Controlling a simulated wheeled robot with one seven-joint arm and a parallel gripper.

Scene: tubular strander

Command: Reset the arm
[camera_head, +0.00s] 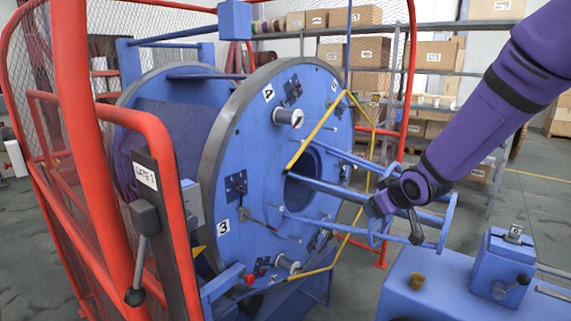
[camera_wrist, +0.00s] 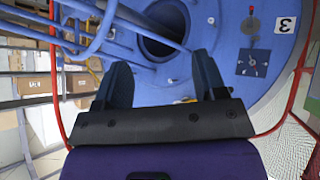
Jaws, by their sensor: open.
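My gripper (camera_wrist: 163,82) shows in the wrist view with its two dark fingers apart and nothing between them. In the head view my purple arm reaches in from the upper right, and its end is in front of the blue strander disc (camera_head: 262,165). The disc bears number labels, small plates and spools, and has a dark round hole at its middle. In the wrist view the blue disc (camera_wrist: 222,60) and its dark hole lie beyond the fingers. The gripper looks apart from the disc. In the head view the fingertips are partly hidden among blue tubes and rings.
A red mesh gate (camera_head: 160,180) labelled GATE 1, with a lever, stands at the left. A yellow bent bar (camera_head: 366,118) crosses before the disc. Blue tubes (camera_head: 345,188) run out from its centre. A blue machine bed (camera_head: 430,280) is at lower right. Shelves with boxes (camera_head: 355,52) stand behind.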

